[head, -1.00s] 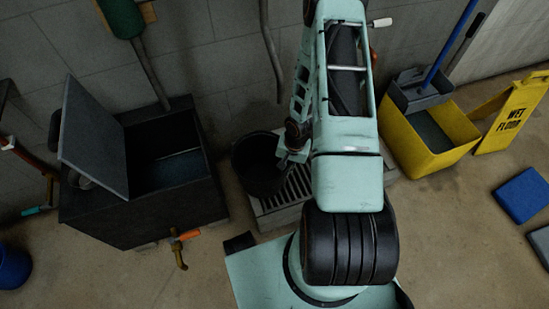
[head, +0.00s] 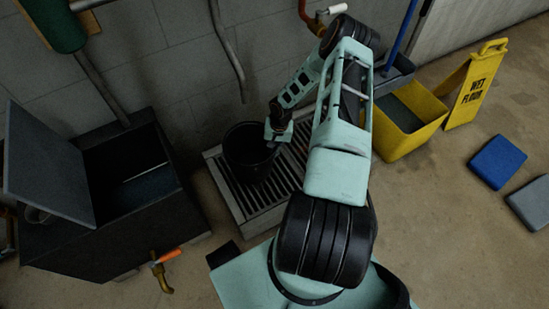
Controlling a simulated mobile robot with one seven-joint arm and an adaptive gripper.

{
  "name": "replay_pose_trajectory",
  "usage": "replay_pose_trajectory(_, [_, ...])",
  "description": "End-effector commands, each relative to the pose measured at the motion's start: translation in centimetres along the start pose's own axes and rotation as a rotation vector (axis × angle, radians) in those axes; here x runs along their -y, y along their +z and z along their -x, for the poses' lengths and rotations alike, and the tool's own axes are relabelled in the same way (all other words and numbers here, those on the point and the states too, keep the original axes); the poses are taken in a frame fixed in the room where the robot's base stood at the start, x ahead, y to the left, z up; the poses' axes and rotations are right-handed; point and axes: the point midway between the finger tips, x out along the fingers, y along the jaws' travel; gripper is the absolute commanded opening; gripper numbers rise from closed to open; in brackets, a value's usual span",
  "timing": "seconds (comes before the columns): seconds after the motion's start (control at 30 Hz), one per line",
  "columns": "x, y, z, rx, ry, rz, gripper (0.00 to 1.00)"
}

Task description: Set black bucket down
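The black bucket (head: 247,158) is upright at the left part of the slatted drain grate (head: 238,205), against the wall side. Whether its base rests on the slats or hangs just above them I cannot tell. My gripper (head: 275,137) is at the bucket's right rim.
A dark tank (head: 120,225) with a raised lid (head: 48,165) and an orange-handled tap (head: 162,268) stands left. A yellow mop bucket (head: 400,140) and wet-floor sign (head: 474,85) stand right. Blue (head: 499,162) and grey (head: 530,203) pads lie on the floor.

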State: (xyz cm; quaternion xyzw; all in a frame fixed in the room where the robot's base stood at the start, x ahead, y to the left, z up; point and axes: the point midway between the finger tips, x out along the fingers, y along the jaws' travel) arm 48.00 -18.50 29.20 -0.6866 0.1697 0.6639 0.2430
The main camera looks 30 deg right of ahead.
Motion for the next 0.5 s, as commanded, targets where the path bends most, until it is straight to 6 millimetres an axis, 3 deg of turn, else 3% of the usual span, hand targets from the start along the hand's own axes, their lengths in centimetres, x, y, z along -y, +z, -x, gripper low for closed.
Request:
replay_pose_trajectory(0.17, [-0.2,-0.7,-0.8,-0.001,-0.001,0.000,0.00])
replay_pose_trajectory(0.4, [-0.6,-0.8,-4.0,0.000,-0.001,-0.002,0.00])
replay_pose_trajectory(0.5, [-0.7,-0.9,-4.0,-0.001,0.000,-0.001,0.00])
